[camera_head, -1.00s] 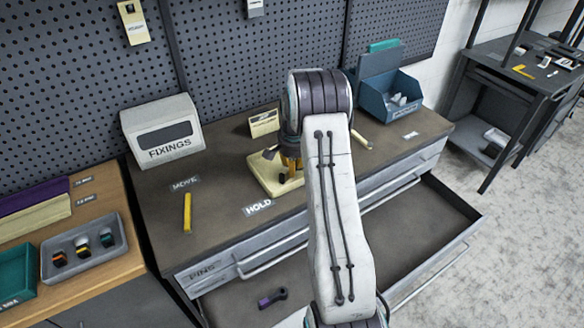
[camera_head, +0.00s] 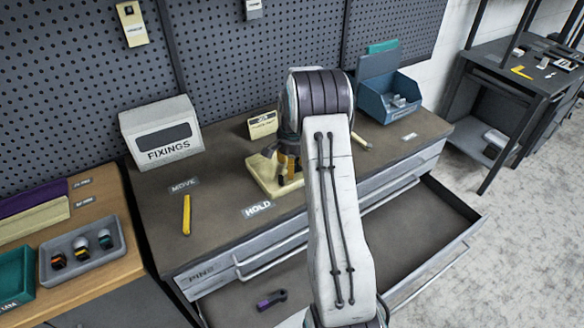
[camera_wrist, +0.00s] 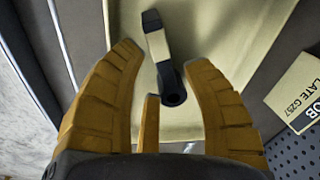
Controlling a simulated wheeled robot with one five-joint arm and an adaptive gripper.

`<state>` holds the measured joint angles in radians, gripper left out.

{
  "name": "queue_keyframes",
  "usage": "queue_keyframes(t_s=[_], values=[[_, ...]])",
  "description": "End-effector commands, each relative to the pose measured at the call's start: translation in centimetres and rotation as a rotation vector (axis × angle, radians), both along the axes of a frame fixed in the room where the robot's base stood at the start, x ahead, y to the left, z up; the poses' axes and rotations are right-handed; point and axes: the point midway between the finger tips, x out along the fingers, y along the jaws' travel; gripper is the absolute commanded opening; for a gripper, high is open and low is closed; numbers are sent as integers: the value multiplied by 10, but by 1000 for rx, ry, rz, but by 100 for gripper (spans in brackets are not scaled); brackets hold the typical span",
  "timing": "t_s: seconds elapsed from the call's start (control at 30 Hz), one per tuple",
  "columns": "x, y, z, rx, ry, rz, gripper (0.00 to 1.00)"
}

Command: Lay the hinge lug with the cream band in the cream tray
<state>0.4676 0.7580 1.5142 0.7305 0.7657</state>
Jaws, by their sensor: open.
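The cream tray (camera_head: 262,178) sits on the bench top, and its pale floor fills much of the wrist view (camera_wrist: 215,45). The hinge lug with the cream band (camera_wrist: 158,46) lies in the tray, with a dark tip at one end and a dark ring at the other. My gripper (camera_wrist: 163,62) is open, with its yellow fingers on either side of the lug and a visible gap to each. In the head view my gripper (camera_head: 289,164) is low over the tray, and my arm hides part of the scene.
A purple-banded lug (camera_head: 271,299) lies in the open drawer (camera_head: 420,215) below. A yellow bar (camera_head: 187,214) lies left of the tray. The FIXINGS box (camera_head: 160,128), a small card (camera_head: 263,124) and a blue bin (camera_head: 392,95) stand behind. A grey tray (camera_head: 118,238) holds several small parts.

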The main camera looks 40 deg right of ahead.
Motion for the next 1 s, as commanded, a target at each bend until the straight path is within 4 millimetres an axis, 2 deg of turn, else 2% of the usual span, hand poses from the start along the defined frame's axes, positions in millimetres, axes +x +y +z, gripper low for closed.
queue_keyframes(t_s=[0.4,0.6,0.77,0.87,1.0], values=[[-8,4,70,-1,-3,0,44],[-12,6,93,-1,-1,0,44],[-14,8,105,-1,-2,7,44],[-18,19,117,-8,-6,44,44],[-34,50,144,-28,-25,161,44]])
